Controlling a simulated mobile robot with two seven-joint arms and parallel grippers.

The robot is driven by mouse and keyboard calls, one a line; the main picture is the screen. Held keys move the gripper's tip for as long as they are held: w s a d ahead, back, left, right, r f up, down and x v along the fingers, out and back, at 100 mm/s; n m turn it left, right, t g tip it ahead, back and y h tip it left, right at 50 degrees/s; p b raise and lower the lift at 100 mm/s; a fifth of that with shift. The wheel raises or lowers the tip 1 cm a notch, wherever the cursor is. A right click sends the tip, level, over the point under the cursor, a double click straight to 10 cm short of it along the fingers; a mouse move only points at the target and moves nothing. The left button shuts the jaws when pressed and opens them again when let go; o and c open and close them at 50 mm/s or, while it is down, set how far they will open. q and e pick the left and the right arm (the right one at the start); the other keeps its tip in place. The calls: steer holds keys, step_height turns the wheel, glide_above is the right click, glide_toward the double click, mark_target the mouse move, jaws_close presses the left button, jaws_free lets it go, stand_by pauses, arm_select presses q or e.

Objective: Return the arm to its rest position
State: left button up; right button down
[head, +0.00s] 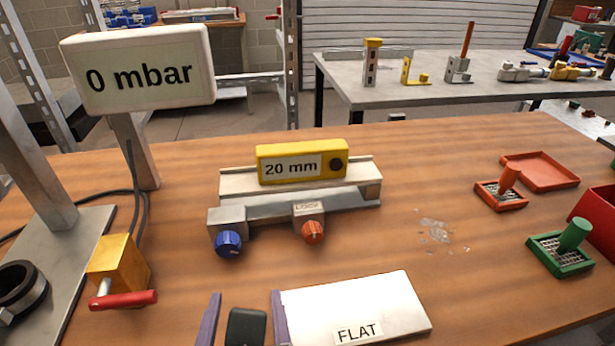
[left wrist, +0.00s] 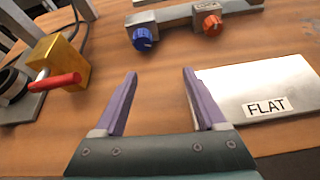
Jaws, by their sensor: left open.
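My left gripper (head: 245,310) shows at the bottom of the head view, with two purple fingers apart and nothing between them. In the left wrist view the same open gripper (left wrist: 158,100) is over bare wood. A white plate labelled FLAT (head: 365,305) lies just right of the right finger, and it also shows in the left wrist view (left wrist: 285,85). In the head view the right finger overlaps the plate's left edge; I cannot tell whether they touch. My right gripper is not in view.
A gauge reading 20 mm (head: 302,163) sits on a metal fixture with a blue knob (head: 228,243) and an orange knob (head: 314,232). A yellow block with a red handle (head: 122,268) stands left. Red and green tools (head: 562,248) lie right. Clear shards (head: 436,231) lie mid-right.

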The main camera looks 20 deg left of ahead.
stand_by(0.3)
arm_select(q)
steer(key=shift+s+a+r+n+g, duration=0.15)
steer(key=shift+s+a+n+g, duration=0.2)
steer(key=shift+n, duration=0.45)
steer(key=s+a+n+g+p, duration=0.1)
steer(key=s+n, duration=0.1)
steer(key=n, duration=0.2)
steer(key=s+a+r+n+g+h+p, duration=0.1)
steer(key=s+n+g, duration=0.1)
steer(key=n, duration=0.2)
steer(key=s+r+n+g+p, duration=0.1)
steer(key=s+n+g, duration=0.1)
steer(key=n, duration=0.3)
steer(key=shift+a+r, duration=0.1)
steer(key=shift+a, duration=0.3)
steer(key=s+r+n+g+h+p, duration=0.25)
steer(key=s+r+n+h, duration=0.3)
steer(key=r+n, duration=0.7)
step_height(320, 180, up, 35)
steer(key=n+p, duration=0.2)
steer(key=p, duration=3.6)
steer(key=shift+w+d+r+t, duration=0.15)
steer(key=shift+d+t, duration=0.15)
steer(key=shift+t, duration=0.1)
